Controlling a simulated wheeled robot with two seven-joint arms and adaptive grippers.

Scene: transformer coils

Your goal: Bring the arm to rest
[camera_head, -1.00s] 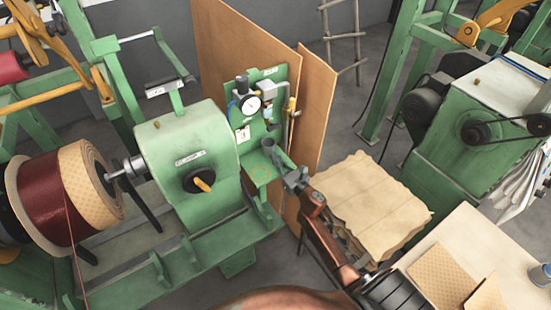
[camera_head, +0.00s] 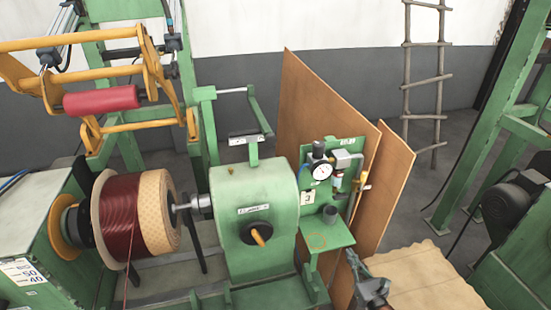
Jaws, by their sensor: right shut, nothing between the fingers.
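My right gripper (camera_head: 362,275) is at the bottom edge of the head view, right of centre. Its grey fingers are shut and empty, pointing up towards the green gauge stand. Most of my right arm is out of the picture below. My left gripper is not in view. The green winding machine (camera_head: 254,195) stands left of the gripper, with a yellow-handled knob on its front. A coil of dark red wire (camera_head: 122,215) with tan end wrapping sits on its shaft.
The green gauge stand (camera_head: 326,233) with its small shelf is just above my gripper. Brown boards (camera_head: 330,110) lean behind it. A stack of tan sheets (camera_head: 425,280) lies right of the gripper. A ladder (camera_head: 425,75) leans on the back wall. Grey floor shows at right.

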